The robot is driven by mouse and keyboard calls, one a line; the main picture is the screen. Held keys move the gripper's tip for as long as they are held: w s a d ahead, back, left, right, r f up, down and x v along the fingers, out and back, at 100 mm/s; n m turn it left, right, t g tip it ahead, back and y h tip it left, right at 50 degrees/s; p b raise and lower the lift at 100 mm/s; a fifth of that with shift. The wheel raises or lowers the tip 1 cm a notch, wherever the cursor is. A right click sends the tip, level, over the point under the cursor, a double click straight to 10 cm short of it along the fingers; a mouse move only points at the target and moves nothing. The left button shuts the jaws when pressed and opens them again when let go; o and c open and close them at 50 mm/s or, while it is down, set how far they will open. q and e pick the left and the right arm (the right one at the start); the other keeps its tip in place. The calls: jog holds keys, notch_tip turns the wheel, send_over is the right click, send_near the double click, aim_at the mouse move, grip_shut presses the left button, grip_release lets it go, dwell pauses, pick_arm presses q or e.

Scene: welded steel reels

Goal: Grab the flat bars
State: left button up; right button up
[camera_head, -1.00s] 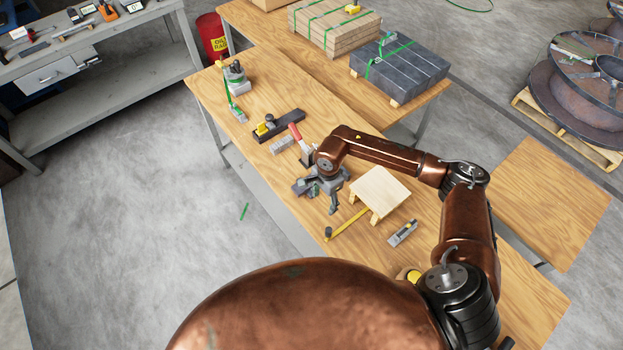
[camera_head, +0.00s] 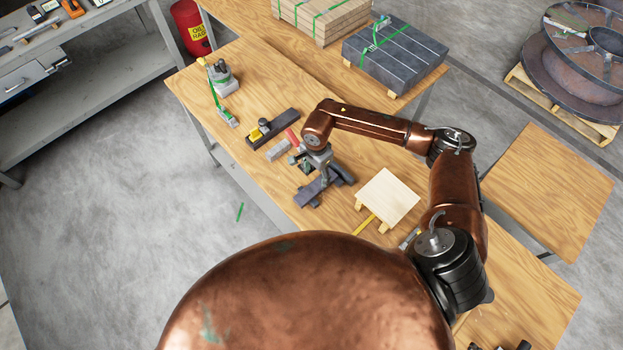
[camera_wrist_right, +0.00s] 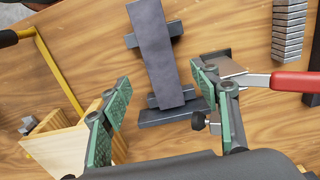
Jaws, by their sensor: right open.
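The dark grey flat bars (camera_head: 312,192) lie in a small crossed stack near the front edge of the wooden table (camera_head: 240,130). In the right wrist view one long flat bar (camera_wrist_right: 155,45) lies on top, across shorter dark bars (camera_wrist_right: 175,113). My right gripper (camera_head: 318,172) is above the stack and partly hides it in the head view. In the right wrist view its green-padded fingers (camera_wrist_right: 163,90) are open, one to each side of the top bar's near end, with nothing gripped. My left gripper is not in view.
A pale wooden board (camera_head: 388,198) on blocks stands right of the bars. A dark bar with a yellow part (camera_head: 270,128) lies farther left. Strapped dark stock (camera_head: 395,52) sits behind.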

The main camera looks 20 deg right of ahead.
aim_at(316, 186)
jog(key=shift+f, duration=0.35)
notch_tip(316, 186, down, 2)
jog(key=shift+s+a+f+p, duration=0.1)
jog(key=shift+f+p, duration=0.1)
jog(key=shift+p, duration=0.45)
notch_tip(316, 186, down, 4)
jog(key=shift+r+p, duration=0.2)
jog(key=shift+p, duration=0.45)
jog(key=shift+f, duration=0.4)
jog(key=c, duration=0.8)
grip_shut()
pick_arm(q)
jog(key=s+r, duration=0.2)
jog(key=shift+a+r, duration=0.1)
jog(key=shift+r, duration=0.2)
